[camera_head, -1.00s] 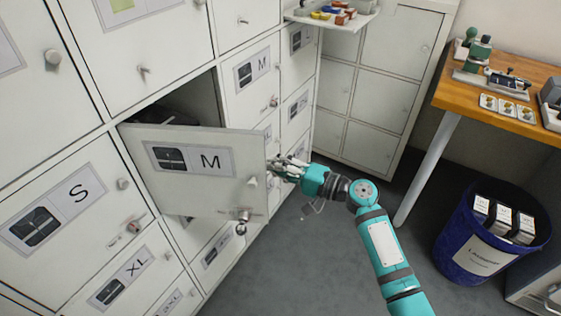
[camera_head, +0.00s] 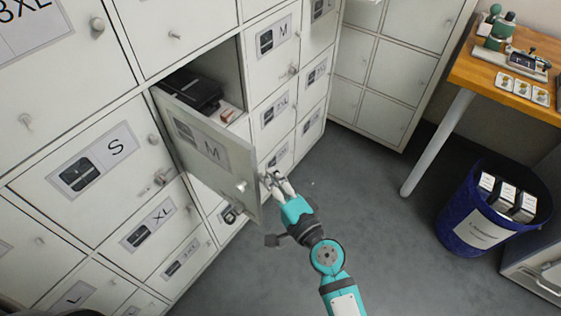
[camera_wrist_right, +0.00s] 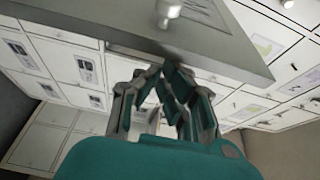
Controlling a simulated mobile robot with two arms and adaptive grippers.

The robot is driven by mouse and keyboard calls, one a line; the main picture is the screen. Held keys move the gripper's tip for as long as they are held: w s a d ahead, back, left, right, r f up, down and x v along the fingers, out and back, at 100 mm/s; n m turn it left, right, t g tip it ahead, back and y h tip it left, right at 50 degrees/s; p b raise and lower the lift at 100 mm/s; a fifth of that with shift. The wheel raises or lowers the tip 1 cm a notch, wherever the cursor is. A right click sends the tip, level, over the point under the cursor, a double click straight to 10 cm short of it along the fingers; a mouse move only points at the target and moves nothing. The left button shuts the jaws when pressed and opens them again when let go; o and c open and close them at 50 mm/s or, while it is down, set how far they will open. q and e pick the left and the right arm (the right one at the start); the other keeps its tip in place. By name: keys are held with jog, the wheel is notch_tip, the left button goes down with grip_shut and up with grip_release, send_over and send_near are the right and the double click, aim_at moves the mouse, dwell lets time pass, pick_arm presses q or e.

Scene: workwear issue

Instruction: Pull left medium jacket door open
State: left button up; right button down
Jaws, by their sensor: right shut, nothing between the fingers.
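The left M jacket door (camera_head: 212,155) stands well open, swung out from its compartment toward the viewer. A dark folded item (camera_head: 193,90) and a small red-and-white thing lie inside the compartment. My right gripper (camera_head: 270,180) is just right of the door's free edge, beside its knob (camera_head: 241,186), and looks shut and empty. In the right wrist view the fingers (camera_wrist_right: 168,75) sit just below the door's edge (camera_wrist_right: 200,47), with the knob (camera_wrist_right: 168,10) above them. I cannot tell whether they touch the door. My left gripper is not in view.
Closed lockers labelled S (camera_head: 97,155) and XL (camera_head: 152,225) are left of and below the open door. Another M door (camera_head: 272,42) is to its right. A wooden table (camera_head: 490,75) and a blue bin (camera_head: 490,215) stand at the right. The grey floor between is clear.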

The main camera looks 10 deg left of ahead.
aim_at(249, 182)
jog(key=shift+s+a, duration=0.4)
jog(key=shift+s, duration=0.3)
jog(key=shift+s+a, duration=0.35)
jog(key=shift+s, duration=0.35)
jog(key=shift+s+a, duration=0.4)
jog(key=shift+s, duration=0.3)
jog(key=shift+w, duration=0.1)
